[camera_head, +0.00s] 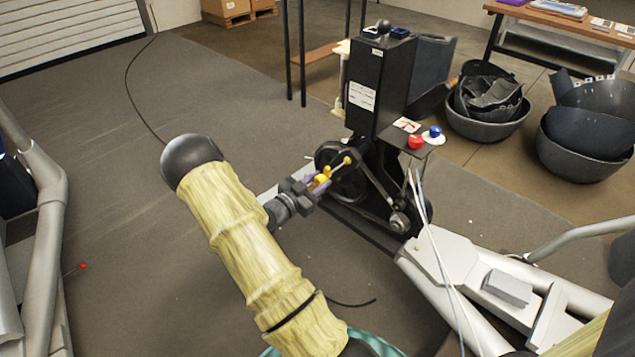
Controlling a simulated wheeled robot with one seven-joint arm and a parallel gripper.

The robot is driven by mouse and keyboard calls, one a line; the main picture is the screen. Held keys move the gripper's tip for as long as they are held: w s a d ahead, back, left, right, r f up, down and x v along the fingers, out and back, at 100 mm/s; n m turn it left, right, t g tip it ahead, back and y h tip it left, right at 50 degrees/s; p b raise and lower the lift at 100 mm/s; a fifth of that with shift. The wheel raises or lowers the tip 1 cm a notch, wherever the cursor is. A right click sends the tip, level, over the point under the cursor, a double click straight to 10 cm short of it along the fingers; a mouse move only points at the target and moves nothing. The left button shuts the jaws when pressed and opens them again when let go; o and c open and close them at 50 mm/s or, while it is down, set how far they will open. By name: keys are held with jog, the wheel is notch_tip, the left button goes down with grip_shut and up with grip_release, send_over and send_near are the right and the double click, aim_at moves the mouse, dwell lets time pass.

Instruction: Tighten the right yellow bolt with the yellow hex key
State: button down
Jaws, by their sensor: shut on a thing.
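My gripper (314,186) is at the end of my arm, in front of the black elliptical machine (378,90). It is shut on a small yellow piece, which looks like the yellow hex key (322,179). A yellow bolt (347,160) shows on the machine's crank area, just right of and above the gripper. Other small yellow parts lie close to the fingers, and I cannot tell hex key from bolt there. Whether the key's tip touches a bolt is too small to tell.
A small plate holds a red knob (415,142) and a blue knob (435,131). Grey frame rails (450,255) extend at the lower right. Dark tubs (488,105) with scrap stand at the right. A wooden table (570,22) is at the back right. The floor at left is mostly clear.

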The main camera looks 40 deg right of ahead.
dwell(0.7)
jog(key=shift+f+m+b, duration=0.1)
jog(key=shift+m+b, duration=0.35)
jog(key=shift+m, duration=0.05)
jog(key=shift+m+b, duration=1.65)
jog(key=shift+m, duration=0.35)
jog(key=shift+m+b, duration=1.9)
jog(key=shift+b, duration=0.2)
jog(key=shift+m+b, duration=0.9)
jog(key=shift+b, duration=0.25)
jog(key=shift+f+m+b, duration=0.1)
jog(key=shift+m+b, duration=2.5)
jog(key=shift+b, duration=1.6)
jog(key=shift+m+b, duration=2.6)
jog(key=shift+b, duration=2.1)
